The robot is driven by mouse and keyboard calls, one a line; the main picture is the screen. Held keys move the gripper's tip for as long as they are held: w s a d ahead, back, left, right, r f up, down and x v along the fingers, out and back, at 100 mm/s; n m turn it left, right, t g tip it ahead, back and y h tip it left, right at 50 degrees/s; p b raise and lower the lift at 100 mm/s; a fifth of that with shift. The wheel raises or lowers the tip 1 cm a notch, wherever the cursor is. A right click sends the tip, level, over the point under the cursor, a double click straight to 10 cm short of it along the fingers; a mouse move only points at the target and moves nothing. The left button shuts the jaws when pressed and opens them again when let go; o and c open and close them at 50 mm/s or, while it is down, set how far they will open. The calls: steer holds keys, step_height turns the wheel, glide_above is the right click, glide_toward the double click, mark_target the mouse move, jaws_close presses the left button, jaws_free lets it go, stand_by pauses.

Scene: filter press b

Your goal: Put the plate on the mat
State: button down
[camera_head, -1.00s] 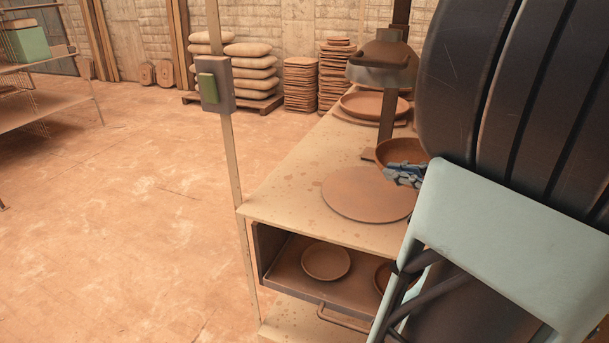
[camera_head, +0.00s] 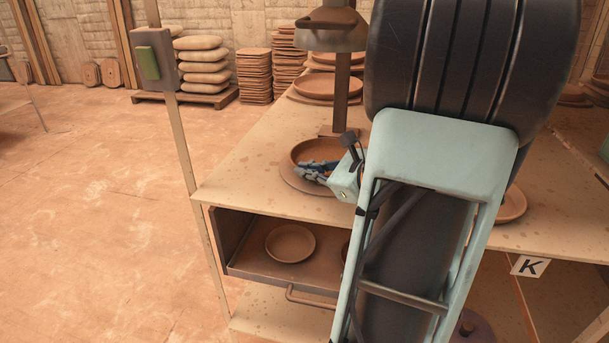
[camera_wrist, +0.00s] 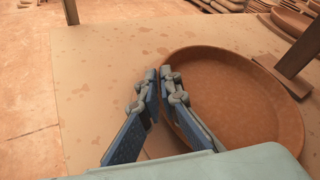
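The brown round plate (camera_head: 313,150) has a raised rim and shows large in the wrist view (camera_wrist: 250,95). My gripper (camera_head: 318,171) is shut on its near left rim, with one finger inside and one outside, as the wrist view (camera_wrist: 166,75) shows. The mat, a flat brown disc (camera_head: 303,187), lies on the worktop directly under the plate. Only its front-left edge shows; the plate and my arm hide the rest. I cannot tell whether the plate touches the mat.
A dark post with a metal head (camera_head: 341,95) stands just behind the plate. Larger plates (camera_head: 325,86) lie farther back. An open drawer below holds another plate (camera_head: 290,243). A thin pole with a switch box (camera_head: 153,60) stands left. The left worktop is clear.

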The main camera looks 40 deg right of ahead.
steer(key=c, duration=2.2)
jaws_free()
steer(key=shift+f, duration=0.25)
steer(key=shift+o, duration=0.2)
steer(key=shift+r, duration=0.25)
steer(key=p+v, duration=0.2)
steer(key=v, duration=1)
steer(key=shift+f+p, duration=0.1)
steer(key=shift+p, duration=0.2)
